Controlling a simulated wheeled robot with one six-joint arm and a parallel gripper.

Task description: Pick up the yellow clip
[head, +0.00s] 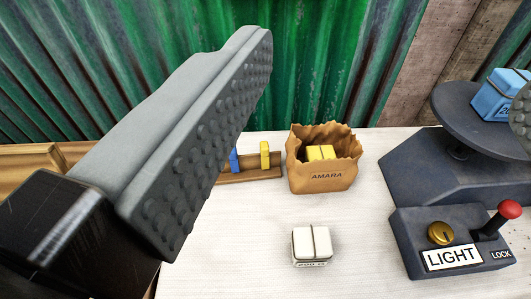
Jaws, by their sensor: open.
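A small yellow clip (265,155) stands upright at the wooden rail (262,174) at the back of the white table, left of the paper bag. A blue clip (234,160) is beside it on the left, partly hidden behind my gripper's finger. My gripper (392,85) is open and empty. Its studded grey left finger fills the left of the view, and only a sliver of the other finger shows at the right edge. The yellow clip is beyond the gripper, apart from both fingers.
A green corrugated wall (330,60) stands behind.

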